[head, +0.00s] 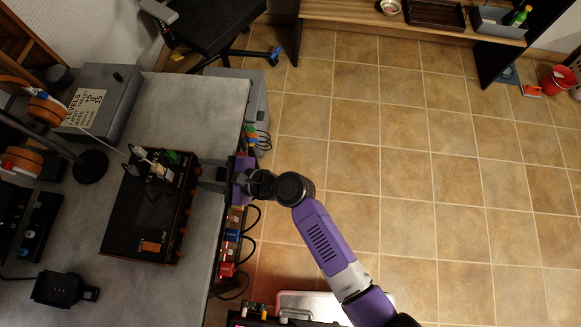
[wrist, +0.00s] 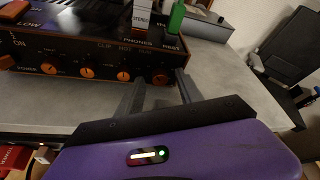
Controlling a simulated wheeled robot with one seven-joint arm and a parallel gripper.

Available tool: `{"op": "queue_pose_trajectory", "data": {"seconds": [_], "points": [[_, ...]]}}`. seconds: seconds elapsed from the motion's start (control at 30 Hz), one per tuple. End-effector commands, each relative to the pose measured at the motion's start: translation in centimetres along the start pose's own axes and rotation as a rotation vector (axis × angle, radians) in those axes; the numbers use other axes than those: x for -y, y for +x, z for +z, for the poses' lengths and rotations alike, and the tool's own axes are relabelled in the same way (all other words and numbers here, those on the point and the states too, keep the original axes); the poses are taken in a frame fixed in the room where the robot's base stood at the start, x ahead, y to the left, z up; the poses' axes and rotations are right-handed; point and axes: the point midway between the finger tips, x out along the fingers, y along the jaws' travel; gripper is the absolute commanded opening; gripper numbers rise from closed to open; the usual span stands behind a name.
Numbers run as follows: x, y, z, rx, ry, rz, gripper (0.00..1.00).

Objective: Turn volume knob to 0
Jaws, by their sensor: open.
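A black amplifier-like box with orange trim (head: 150,215) sits on the grey desk, its knob row facing my arm. In the wrist view its front panel (wrist: 75,50) shows orange knobs, a left one (wrist: 48,68), a middle one (wrist: 87,72) and a right one (wrist: 123,75). A darker knob (wrist: 160,77) is at the panel's right end. I cannot read which is the volume knob or its setting. My gripper (wrist: 159,80) is open, its fingers on either side of the darker knob in the picture; contact cannot be told. It also shows in the head view (head: 204,173).
The grey desk (head: 205,95) is bare beside the box. A grey box with a levels note (head: 105,100) and a lamp base (head: 90,165) stand behind. Plugs (head: 150,160) stick up from the box top. Cables and coloured connectors (head: 230,235) line the desk edge.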

Motion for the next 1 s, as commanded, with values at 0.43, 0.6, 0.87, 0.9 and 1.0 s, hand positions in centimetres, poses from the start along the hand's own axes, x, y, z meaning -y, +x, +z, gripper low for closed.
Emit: {"op": "queue_pose_trajectory", "data": {"seconds": [0.43,0.6,0.87,0.9,1.0], "points": [[0.7,0.2,-0.3,0.001,0.565,0.235,0.43],[1.3,-2.9,-0.5,-0.001,0.559,0.229,0.43],[2.3,-7.3,-0.8,-0.001,0.558,0.228,0.43],[2.5,-7.9,-0.8,-0.002,0.546,0.224,0.43],[4.0,-7.5,-1.5,-0.023,0.395,0.151,0.43]]}}
